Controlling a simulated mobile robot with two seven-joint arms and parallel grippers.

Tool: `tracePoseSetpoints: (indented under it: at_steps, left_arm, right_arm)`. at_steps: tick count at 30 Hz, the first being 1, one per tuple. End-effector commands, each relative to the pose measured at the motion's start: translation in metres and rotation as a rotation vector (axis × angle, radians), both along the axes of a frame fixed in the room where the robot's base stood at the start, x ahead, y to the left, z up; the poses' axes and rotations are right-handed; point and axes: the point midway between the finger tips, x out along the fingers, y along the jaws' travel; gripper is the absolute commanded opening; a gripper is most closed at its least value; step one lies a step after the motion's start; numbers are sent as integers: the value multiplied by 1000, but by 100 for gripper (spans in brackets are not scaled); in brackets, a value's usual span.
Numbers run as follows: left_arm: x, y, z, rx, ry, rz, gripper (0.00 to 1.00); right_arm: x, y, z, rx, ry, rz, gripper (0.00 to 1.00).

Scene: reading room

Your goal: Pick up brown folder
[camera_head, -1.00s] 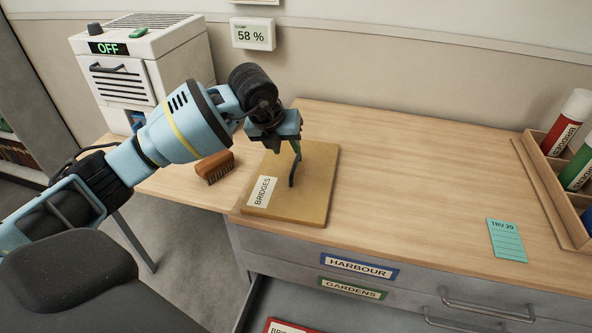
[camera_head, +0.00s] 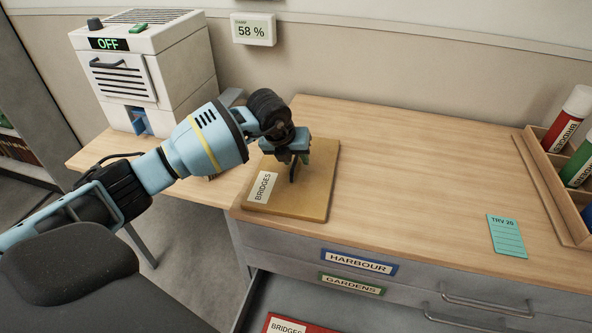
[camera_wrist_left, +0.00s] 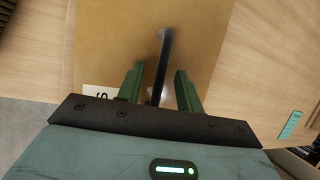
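The brown folder (camera_head: 316,193) lies flat on the wooden top near its front left edge. It has a white BRIDGES label and a dark upright handle, which shows in the left wrist view (camera_wrist_left: 163,65). My left gripper (camera_head: 292,166) is low over the folder, at the handle. In the left wrist view my left gripper (camera_wrist_left: 159,85) is open, with one green finger on each side of the handle and visible gaps between. My right gripper is not in view.
A white machine (camera_head: 140,75) reading OFF stands at the back left. A teal TRV 20 card (camera_head: 507,237) and a wooden rack (camera_head: 545,175) of labelled tubes are at right. Below are the HARBOUR and GARDENS drawers and an open drawer with a red BRIDGES label (camera_head: 290,326).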

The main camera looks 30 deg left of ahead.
Motion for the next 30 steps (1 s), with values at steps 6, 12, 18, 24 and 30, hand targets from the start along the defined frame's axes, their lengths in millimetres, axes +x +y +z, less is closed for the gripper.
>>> tracePoseSetpoints:
  at_steps: [6, 12, 18, 24, 30]
  left_arm:
    - [0, 0, 0, 0, 0, 0, 31]
    - [0, 0, 0, 0, 0, 0, 5]
    - [0, 0, 1, 0, -1, 0, 0]
    - [0, 0, 1, 0, -1, 1, 0]
    - [0, 0, 1, 0, -1, 1, 0]
  right_arm:
    - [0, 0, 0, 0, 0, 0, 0]
    - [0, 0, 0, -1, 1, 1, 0]
    - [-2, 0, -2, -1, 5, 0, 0]
    - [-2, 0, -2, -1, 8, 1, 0]
    - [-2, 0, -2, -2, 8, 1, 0]
